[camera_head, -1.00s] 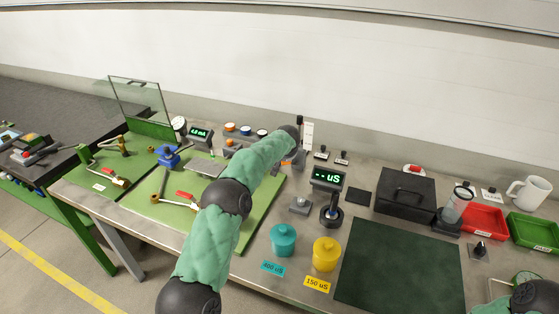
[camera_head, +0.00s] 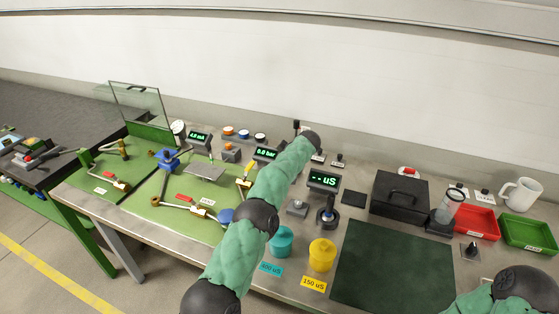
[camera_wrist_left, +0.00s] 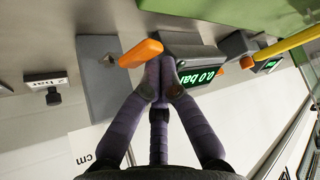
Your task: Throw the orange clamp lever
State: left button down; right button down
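The orange clamp lever (camera_wrist_left: 141,53) shows in the left wrist view, lying across the edge of a grey block (camera_wrist_left: 101,75), beside the "0.0 bar" display (camera_wrist_left: 205,78). My left gripper (camera_wrist_left: 161,66) has its fingertips drawn together, just at the lever's right end in that view. The fingers look shut with nothing between them; whether they touch the lever is unclear. In the head view my left arm hides the lever and the gripper. My right arm is at the lower right, its gripper out of view.
A yellow-handled valve (camera_head: 247,172) stands left of my arm. Teal (camera_head: 281,241) and yellow (camera_head: 321,255) jars stand right of it. A black case (camera_head: 400,194) and dark mat (camera_head: 392,267) lie further right.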

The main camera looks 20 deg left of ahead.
pick_arm(q)
jog(key=shift+s+d+f+b, duration=0.1)
jog(key=shift+s+d+b, duration=0.1)
jog(key=shift+d+b, duration=0.1)
jog(key=shift+s+d, duration=0.15)
jog(key=shift+d, duration=0.1)
jog(key=shift+s+d, duration=0.1)
jog(key=shift+d, duration=0.1)
dwell(0.4)
jog(key=shift+b, duration=0.3)
jog(key=shift+s+a+f+b, duration=0.1)
jog(key=shift+s+b, duration=0.2)
jog(key=shift+b, duration=0.3)
jog(key=shift+s+a+b, duration=0.2)
jog(key=shift+s+b, duration=0.2)
jog(key=shift+b, duration=0.3)
jog(key=shift+r, duration=0.25)
